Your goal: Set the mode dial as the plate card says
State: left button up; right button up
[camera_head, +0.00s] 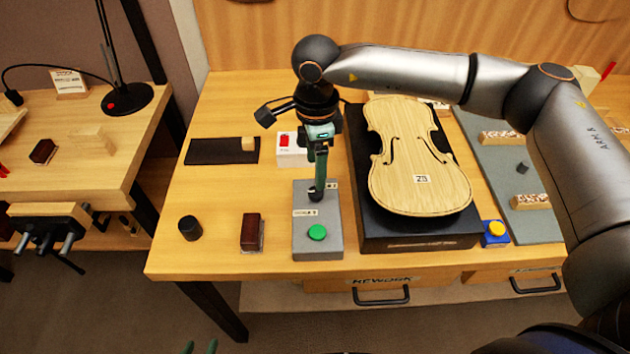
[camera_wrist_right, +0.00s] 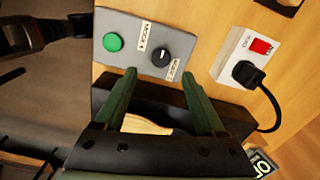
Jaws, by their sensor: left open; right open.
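The grey control box (camera_head: 304,238) stands on the bench. It carries a green button (camera_head: 317,232), label strips too small to read, and a black mode dial (camera_wrist_right: 161,56) with a light pointer line. My right gripper (camera_head: 317,182) points down over the dial, largely hiding it in the head view. In the right wrist view its open fingers (camera_wrist_right: 158,73) have the dial just beyond and between the tips; contact cannot be told. A card (camera_head: 422,179) reading "Z3" lies on the violin plate (camera_head: 405,150). My left gripper (camera_head: 200,347) shows only its fingertips, open and empty, at the bottom edge.
The plate rests on a black block (camera_head: 420,237) right of the control box. A white box with a red switch (camera_head: 290,152) and black plug stands behind. A brown block (camera_head: 252,232) and black cylinder (camera_head: 190,228) stand left. A blue box with yellow button (camera_head: 495,233) is right.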

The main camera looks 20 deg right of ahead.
aim_at(316, 194)
notch_tip(316, 194, down, 7)
jog(key=shift+w+f+p, duration=0.1)
jog(key=shift+p, duration=0.35)
grip_shut()
dwell(0.4)
